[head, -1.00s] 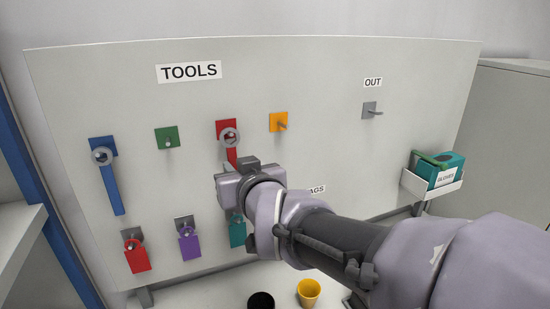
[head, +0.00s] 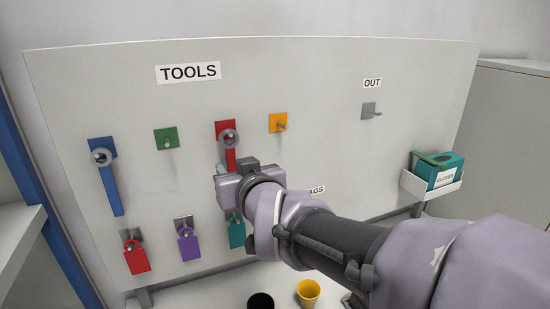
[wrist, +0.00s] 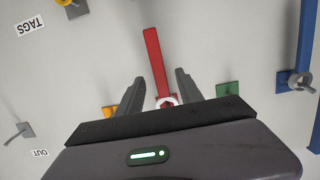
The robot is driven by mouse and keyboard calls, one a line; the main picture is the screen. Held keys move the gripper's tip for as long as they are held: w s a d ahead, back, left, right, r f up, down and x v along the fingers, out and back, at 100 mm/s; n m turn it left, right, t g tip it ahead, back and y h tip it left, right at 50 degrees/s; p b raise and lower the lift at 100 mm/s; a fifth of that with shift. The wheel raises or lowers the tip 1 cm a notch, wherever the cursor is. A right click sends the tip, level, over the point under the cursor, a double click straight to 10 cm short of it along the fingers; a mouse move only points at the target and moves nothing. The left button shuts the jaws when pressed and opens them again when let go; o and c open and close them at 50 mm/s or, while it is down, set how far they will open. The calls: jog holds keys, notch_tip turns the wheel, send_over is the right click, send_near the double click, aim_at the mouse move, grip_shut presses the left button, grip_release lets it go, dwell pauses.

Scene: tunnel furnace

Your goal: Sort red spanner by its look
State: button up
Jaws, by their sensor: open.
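The red spanner (head: 231,154) hangs from the peg on the red plate (head: 222,126) of the board, its grey ring around the peg and its handle pointing down. In the upside-down wrist view, the spanner's red handle (wrist: 155,58) rises between the fingers of my gripper (wrist: 160,76). The fingers are open, with a gap on both sides of the handle. In the head view my gripper (head: 242,172) is in front of the handle's lower part and hides it.
A blue spanner (head: 113,185) hangs at left. Green (head: 166,139) and orange (head: 278,122) plates have bare pegs, as does the grey OUT plate (head: 369,110). Red (head: 136,259), purple (head: 190,246) and teal (head: 237,235) tags hang below. A glove box (head: 440,172) sits at right.

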jog(key=p+v, duration=0.4)
jog(key=v, duration=1.3)
jog(key=s+d+f+m+g+h+b, duration=0.2)
jog(key=s+d+f+m+g+b, duration=0.1)
jog(key=d+f, duration=0.4)
jog(key=s+d+f+m+g+h+b, duration=0.2)
jog(key=s+d+f+m+g, duration=0.3)
jog(key=f, duration=0.8)
jog(key=s+d+m+b, duration=0.1)
jog(key=s+d, duration=0.1)
jog(key=s, duration=0.1)
jog(key=shift+s+m+h, duration=0.25)
jog(key=shift+m+h, duration=0.05)
jog(key=shift+h, duration=0.1)
jog(key=shift+a, duration=0.15)
